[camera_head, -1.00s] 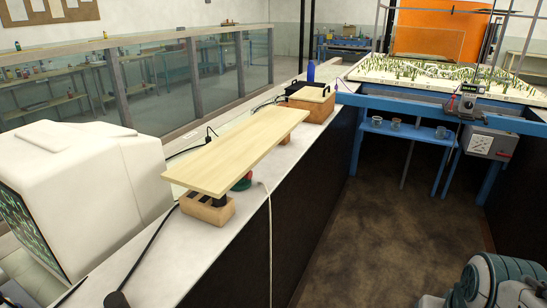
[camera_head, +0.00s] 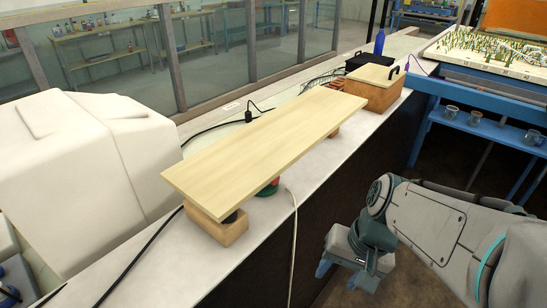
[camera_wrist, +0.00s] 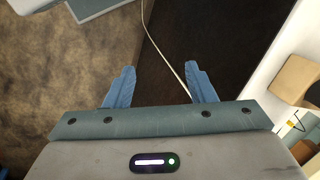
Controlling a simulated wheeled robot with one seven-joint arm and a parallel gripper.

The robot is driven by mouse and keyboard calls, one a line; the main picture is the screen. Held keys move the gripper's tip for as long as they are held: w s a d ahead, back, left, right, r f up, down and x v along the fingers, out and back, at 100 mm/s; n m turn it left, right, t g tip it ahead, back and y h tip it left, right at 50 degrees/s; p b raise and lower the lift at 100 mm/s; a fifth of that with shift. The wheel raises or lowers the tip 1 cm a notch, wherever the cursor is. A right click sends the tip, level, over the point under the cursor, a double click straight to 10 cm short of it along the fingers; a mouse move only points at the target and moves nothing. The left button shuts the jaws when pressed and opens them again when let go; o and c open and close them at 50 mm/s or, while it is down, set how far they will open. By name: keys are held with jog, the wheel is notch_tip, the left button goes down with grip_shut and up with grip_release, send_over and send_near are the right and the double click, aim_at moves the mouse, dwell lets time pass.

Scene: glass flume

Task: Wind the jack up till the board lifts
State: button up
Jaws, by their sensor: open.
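The pale wooden board (camera_head: 265,145) lies lengthwise along the white bench, raised above it on supports. A wooden block (camera_head: 217,228) with a dark piece on top stands under its near end. A red and green object (camera_head: 268,188), perhaps the jack, shows only partly below the board's front edge; its handle and whether it touches the board are hidden. My gripper (camera_head: 343,277) is in front of the bench, low and to the right of the board, apart from everything. In the wrist view its two blue fingers (camera_wrist: 160,70) are spread and empty.
A white cable (camera_head: 293,230) hangs over the bench's front edge, and it passes near my fingers in the wrist view. A wooden box (camera_head: 372,92) and a blue bottle (camera_head: 380,43) stand beyond the board. A big white casing (camera_head: 85,180) fills the left. The aisle floor is clear.

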jog(key=w+a+f+m+g+y, duration=0.1)
jog(key=w+a+m+y, duration=0.1)
jog(key=a+m+y, duration=0.35)
jog(key=m+t+y, duration=0.6)
jog(key=m+t, duration=0.6)
send_near(276, 180)
jog(key=p+x, duration=0.1)
jog(key=x, duration=0.7)
jog(key=shift+w+a, duration=0.2)
jog(key=shift+a, duration=0.05)
jog(key=c, duration=1)
